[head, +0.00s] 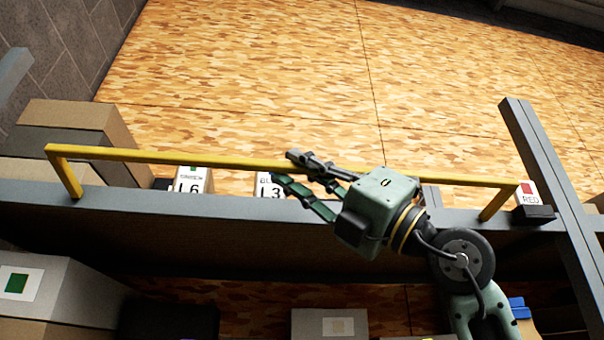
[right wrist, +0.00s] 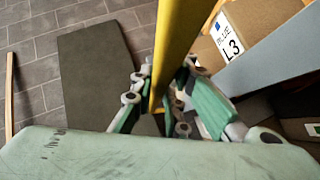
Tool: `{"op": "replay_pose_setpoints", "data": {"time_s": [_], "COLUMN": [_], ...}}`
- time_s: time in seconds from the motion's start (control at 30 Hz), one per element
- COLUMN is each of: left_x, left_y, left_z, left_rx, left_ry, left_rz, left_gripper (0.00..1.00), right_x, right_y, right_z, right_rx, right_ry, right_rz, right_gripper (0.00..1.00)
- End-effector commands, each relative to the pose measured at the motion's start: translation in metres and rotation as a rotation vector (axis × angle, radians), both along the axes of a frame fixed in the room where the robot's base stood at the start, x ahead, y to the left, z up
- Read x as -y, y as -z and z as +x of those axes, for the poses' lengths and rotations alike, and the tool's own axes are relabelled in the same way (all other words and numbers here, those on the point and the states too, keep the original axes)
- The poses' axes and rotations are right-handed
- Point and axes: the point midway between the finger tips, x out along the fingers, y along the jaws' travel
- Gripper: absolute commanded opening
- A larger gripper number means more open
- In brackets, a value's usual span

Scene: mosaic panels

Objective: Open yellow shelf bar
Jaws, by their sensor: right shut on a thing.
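The yellow shelf bar (head: 200,159) runs across the head view, with a bent leg at each end meeting the grey shelf beam (head: 240,208). My right gripper (head: 286,168) is shut on the bar around its middle. In the right wrist view the bar (right wrist: 180,40) passes between the two fingers of this gripper (right wrist: 160,95), which partly hide it. My left gripper is not in view.
A grey upright post (head: 540,155) stands at the right. Labels "L6" (head: 190,184) and "L3" (head: 265,190) show behind the bar. Cardboard boxes (head: 70,116) are stacked at the left, and a grey box (head: 70,290) with a green-square label sits lower left.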

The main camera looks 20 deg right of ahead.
Motion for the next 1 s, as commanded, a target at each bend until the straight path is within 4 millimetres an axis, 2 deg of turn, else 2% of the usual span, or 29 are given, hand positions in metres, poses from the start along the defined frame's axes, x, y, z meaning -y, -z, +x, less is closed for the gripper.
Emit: {"op": "replay_pose_setpoints", "data": {"time_s": [0.1, 0.63, 0.67, 0.8, 1.0], "left_x": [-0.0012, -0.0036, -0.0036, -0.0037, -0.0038], "left_y": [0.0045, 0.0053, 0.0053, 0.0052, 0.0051], "left_z": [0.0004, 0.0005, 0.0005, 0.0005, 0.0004], "left_rx": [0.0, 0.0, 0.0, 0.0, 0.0], "left_ry": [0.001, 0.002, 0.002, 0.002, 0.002], "left_rz": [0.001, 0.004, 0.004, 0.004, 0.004], "left_gripper": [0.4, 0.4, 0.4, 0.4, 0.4], "right_x": [-0.0021, -0.0021, -0.0021, -0.0016, -0.0008], "right_y": [0.0056, 0.006, 0.006, 0.0055, 0.0048], "right_z": [0.0008, 0.001, 0.001, 0.0007, 0.0003], "right_rx": [-0.009, -0.01, -0.01, -0.007, -0.005], "right_ry": [-0.007, -0.006, -0.006, -0.004, -0.003], "right_rz": [-0.002, -0.002, -0.002, -0.002, -0.001], "right_gripper": [0.0, 0.0, 0.17, 0.29, 0.31]}}
